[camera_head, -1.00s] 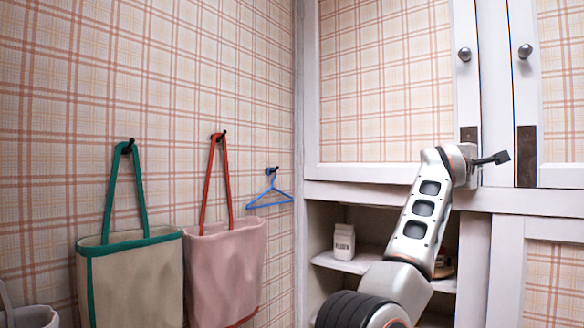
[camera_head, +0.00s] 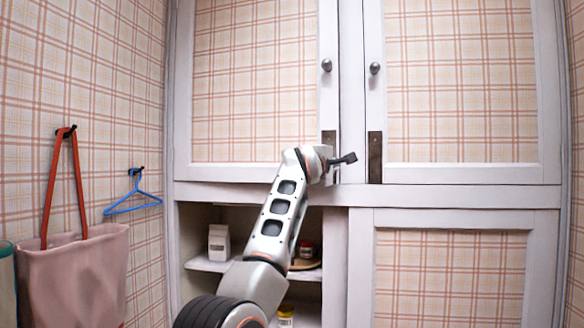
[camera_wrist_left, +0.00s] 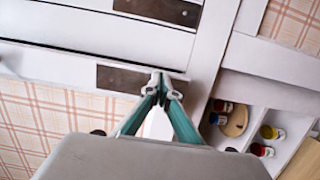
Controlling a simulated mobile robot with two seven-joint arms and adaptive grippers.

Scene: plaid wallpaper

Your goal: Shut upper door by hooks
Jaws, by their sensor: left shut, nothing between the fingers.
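The upper door by the hooks (camera_head: 256,85) is the left plaid panel in a white frame, beside the hook wall. It has a round metal knob (camera_head: 327,65) and a dark plate (camera_head: 329,142) at its lower right. It looks flush with the cabinet; I cannot tell if a small gap remains. My left gripper (camera_head: 345,159) is shut and empty, at the door's lower right corner beside the plate. In the left wrist view its fingertips (camera_wrist_left: 162,82) meet close to a dark plate (camera_wrist_left: 118,80) and a white frame edge; contact is unclear. My right gripper is not in view.
The right upper door (camera_head: 460,80) looks shut. A lower door (camera_head: 450,280) is below it. An open shelf holding a white carton (camera_head: 219,243) and several jars lies under the left door. A blue hanger (camera_head: 133,195) and a pink bag (camera_head: 75,270) hang on the left wall.

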